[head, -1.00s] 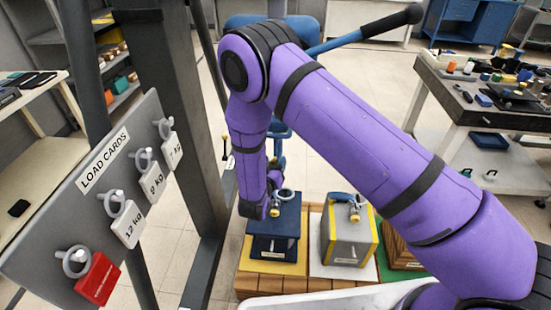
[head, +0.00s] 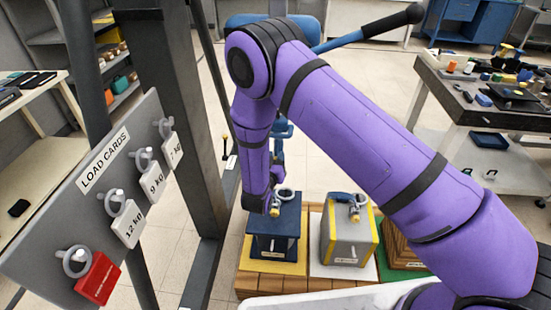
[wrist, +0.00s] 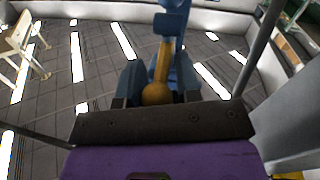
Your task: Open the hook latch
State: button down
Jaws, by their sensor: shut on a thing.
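The hook latch shows in the wrist view as a brass lever with a round knob (wrist: 157,92), joined to the blue hook body (wrist: 172,22) above. My gripper (wrist: 157,84) has its blue-grey fingers on either side of the lever, shut on it near the knob. In the head view the blue hook (head: 283,129) hangs behind my purple forearm and is partly hidden. The fingers and lever cannot be made out clearly there.
A dark blue block (head: 274,232) with a ring on top stands just below my wrist. A grey-and-yellow block (head: 348,240) stands right of it. A load-card board (head: 95,200) and a dark post (head: 180,110) are on the left. A cluttered workbench (head: 455,95) is at right.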

aim_at(275, 151)
jog(key=shift+s+r+g+y, duration=0.2)
jog(key=shift+r+g, duration=0.3)
jog(key=shift+g, duration=0.1)
jog(key=shift+s+r+g+y, duration=0.2)
jog(key=shift+r+g, duration=0.25)
jog(key=shift+g, duration=0.15)
notch_tip(275, 151, up, 2)
jog(key=n+g+y, duration=0.1)
jog(key=g, duration=0.2)
jog(key=shift+s, duration=0.15)
jog(key=shift+r, duration=0.55)
jog(key=c, duration=0.9)
grip_release()
jog(key=v, duration=1)
jog(key=shift+s+a+r, duration=0.15)
jog(key=shift+s+a, duration=0.1)
jog(key=shift+s, duration=0.05)
